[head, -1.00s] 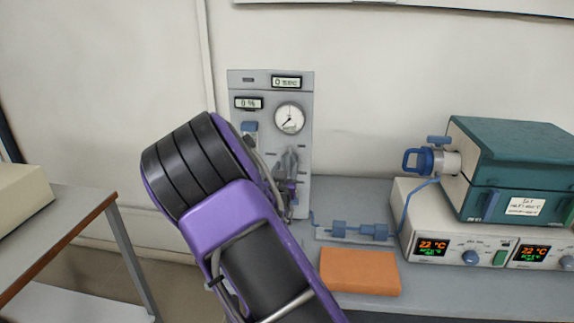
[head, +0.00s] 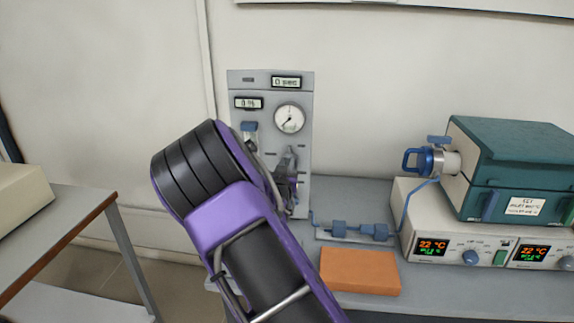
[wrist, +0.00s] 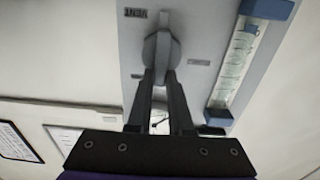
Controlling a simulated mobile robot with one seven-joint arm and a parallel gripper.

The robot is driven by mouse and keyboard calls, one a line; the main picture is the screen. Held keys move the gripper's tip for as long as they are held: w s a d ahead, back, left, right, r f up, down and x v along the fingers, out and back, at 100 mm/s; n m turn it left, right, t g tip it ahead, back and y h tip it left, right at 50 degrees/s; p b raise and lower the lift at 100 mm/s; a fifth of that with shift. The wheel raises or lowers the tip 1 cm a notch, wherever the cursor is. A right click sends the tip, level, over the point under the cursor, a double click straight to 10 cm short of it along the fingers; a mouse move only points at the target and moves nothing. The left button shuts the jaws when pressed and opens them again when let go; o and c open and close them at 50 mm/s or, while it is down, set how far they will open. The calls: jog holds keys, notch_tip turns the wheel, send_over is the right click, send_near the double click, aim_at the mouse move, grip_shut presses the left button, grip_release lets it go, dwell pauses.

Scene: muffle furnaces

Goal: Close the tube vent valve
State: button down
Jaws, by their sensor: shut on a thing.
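The vent valve (wrist: 160,42) is a grey handle on a pale grey panel (wrist: 205,22), beside a label that appears to read VENT. In the wrist view my gripper (wrist: 161,72) has its two dark fingers at the handle and is shut on it. In the head view the upright panel (head: 242,85) stands against the wall, with my gripper (head: 287,170) at its lower right part. My purple and black arm hides the panel's lower left, and the valve itself is hard to make out there.
The panel carries a round gauge (head: 289,118), small displays and a clear tube with a blue end (wrist: 240,60). An orange block (head: 359,271) and blue fittings (head: 352,230) lie on the bench to the right. A teal furnace (head: 520,150) stands farther right.

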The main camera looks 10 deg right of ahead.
jog(key=shift+n, duration=0.4)
jog(key=shift+w+a+f+n+b, duration=0.15)
jog(key=shift+a+f+n, duration=0.2)
jog(key=shift+n, duration=2.5)
jog(key=shift+w+a+f+n+b, duration=0.15)
jog(key=shift+a+f+n, duration=0.2)
jog(key=shift+n, duration=2.45)
jog(key=shift+a+f+n+b, duration=0.15)
jog(key=shift+a+f+n, duration=0.2)
jog(key=shift+n, duration=2.5)
jog(key=shift+d, duration=0.1)
jog(key=c, duration=0.8)
grip_release()
